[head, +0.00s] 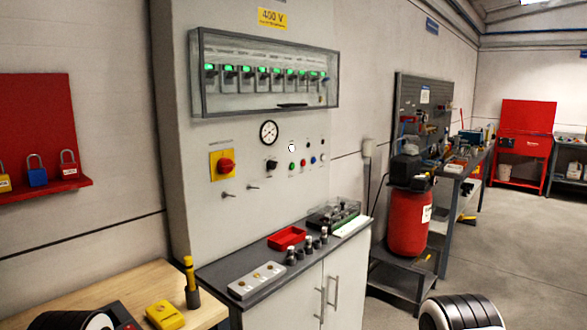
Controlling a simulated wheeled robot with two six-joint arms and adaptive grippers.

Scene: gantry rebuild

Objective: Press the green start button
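The green start button (292,165) is a small round button on the pale front of the tall electrical cabinet (225,145). It sits below a white round lamp (291,148), between a black knob (271,165) on its left and a red button (303,163) on its right. Nothing covers it or touches it. Parts of my arms show at the bottom left and bottom right edges. Neither of my grippers is in view, so their opening is hidden.
A yellow-backed red rotary switch (226,166) and two short pegs are left of the buttons. A clear-fronted breaker box (265,110) juts out above. Below, a dark counter (218,277) holds a red tray (287,237) and several small parts. A red cylinder (408,222) stands to the right.

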